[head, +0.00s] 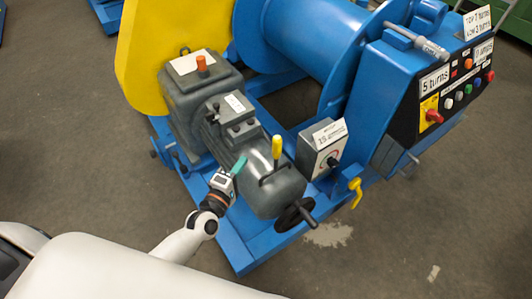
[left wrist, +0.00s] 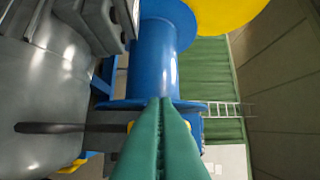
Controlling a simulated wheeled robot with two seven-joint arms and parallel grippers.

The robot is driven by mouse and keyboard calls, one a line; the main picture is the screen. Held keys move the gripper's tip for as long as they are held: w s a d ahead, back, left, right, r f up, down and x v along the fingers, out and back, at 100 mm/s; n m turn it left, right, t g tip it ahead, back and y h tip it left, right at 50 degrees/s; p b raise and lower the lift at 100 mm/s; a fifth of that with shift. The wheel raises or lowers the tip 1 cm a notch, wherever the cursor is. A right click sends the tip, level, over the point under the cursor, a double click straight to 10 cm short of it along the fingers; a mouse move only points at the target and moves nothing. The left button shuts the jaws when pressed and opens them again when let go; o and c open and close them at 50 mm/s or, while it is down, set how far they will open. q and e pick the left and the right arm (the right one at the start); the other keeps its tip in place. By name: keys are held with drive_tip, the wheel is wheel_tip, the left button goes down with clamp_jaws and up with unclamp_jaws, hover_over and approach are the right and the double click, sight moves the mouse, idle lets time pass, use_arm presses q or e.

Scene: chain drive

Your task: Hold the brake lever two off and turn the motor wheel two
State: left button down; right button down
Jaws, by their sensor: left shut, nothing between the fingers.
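A lever with a yellow handle (head: 277,147), which looks like the brake lever, stands on the grey motor (head: 270,190). A black handwheel (head: 295,213), which looks like the motor wheel, is on the motor's near end. My left gripper (head: 240,165) is beside the motor, left of the yellow handle and apart from it. Its teal fingers are shut and empty. In the left wrist view the shut fingertips (left wrist: 163,105) point toward the blue drum (left wrist: 155,65). A dark rod (left wrist: 70,128) runs in from the left, its yellow end partly hidden behind the fingers. My right gripper is out of view.
A grey gearbox with an orange-capped part (head: 201,63) and a yellow guard (head: 150,50) stand behind the motor. A grey box with a sign (head: 322,145) and a control panel (head: 455,88) are to the right. The floor (head: 80,150) at left is clear.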

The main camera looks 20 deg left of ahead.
sight(276, 156)
use_arm(q)
drive_tip(key=shift+r, duration=0.15)
drive_tip(key=shift+w, duration=0.1)
